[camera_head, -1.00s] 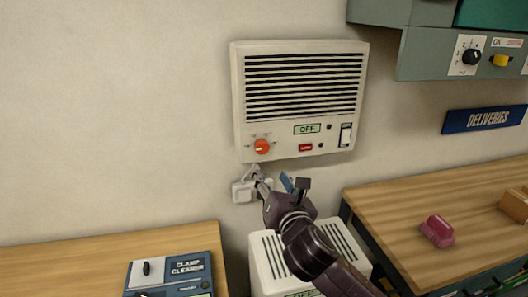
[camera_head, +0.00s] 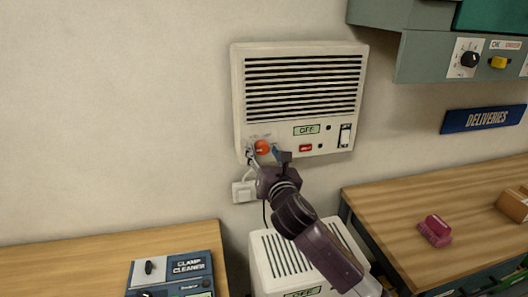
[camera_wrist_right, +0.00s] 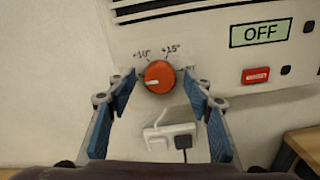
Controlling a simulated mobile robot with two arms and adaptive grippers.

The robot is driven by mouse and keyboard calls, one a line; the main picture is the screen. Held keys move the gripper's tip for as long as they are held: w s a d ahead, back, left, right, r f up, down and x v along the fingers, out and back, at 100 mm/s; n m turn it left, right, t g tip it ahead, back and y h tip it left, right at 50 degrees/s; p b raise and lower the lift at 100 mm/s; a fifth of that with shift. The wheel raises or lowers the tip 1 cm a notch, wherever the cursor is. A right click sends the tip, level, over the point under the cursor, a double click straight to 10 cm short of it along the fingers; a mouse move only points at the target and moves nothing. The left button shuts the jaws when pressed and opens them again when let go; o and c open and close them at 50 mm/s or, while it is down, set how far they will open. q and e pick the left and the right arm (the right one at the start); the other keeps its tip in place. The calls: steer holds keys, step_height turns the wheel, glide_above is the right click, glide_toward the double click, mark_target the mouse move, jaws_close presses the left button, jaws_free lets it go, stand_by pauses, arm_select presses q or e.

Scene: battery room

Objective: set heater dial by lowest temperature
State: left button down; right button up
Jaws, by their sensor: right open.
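The wall heater (camera_head: 303,90) is a cream box with black slats. Its orange-red dial (camera_head: 262,147) is at its lower left, and a small display (camera_head: 306,129) reads OFF. In the right wrist view the dial (camera_wrist_right: 159,77) has a white pointer mark aimed left, with printed labels around it such as +15°. My right gripper (camera_head: 263,152) is open at the dial, one finger at each side. In the wrist view its blue-padded fingers (camera_wrist_right: 158,110) stand apart either side of the dial, with gaps. My left gripper is not in view. I see no thermometer reading.
A red button (camera_head: 305,148) and a rocker switch (camera_head: 345,135) are right of the dial. A socket with a plug (camera_head: 244,191) is below the heater.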

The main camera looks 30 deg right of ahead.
steer(key=shift+c, duration=0.2)
steer(key=c, duration=1.1)
